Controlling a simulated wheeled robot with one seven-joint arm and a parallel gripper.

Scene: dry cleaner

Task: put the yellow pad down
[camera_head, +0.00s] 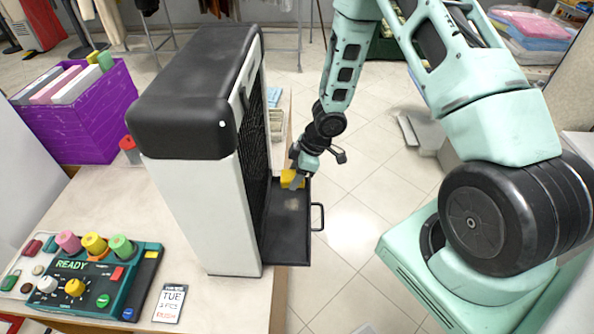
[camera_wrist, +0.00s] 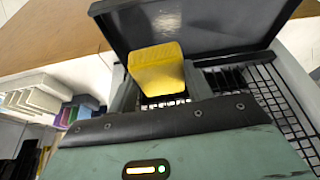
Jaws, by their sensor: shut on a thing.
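The yellow pad (camera_head: 291,179) is between the fingers of my gripper (camera_head: 297,179), over the dark tray (camera_head: 287,238) on the right side of a black and white machine (camera_head: 200,130). In the wrist view the yellow pad (camera_wrist: 156,68) is a block held between the two fingers of my gripper (camera_wrist: 158,85), with the dark tray (camera_wrist: 190,25) behind it. My gripper is shut on the pad. I cannot tell whether the pad touches the tray.
A control panel (camera_head: 95,285) with colored knobs and a card reading TUE (camera_head: 169,303) are on the counter (camera_head: 110,205). A purple crate (camera_head: 85,125) stands at the back left. The tray's handle (camera_head: 318,216) sticks out to the right. A black grid (camera_wrist: 270,100) shows beside my gripper.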

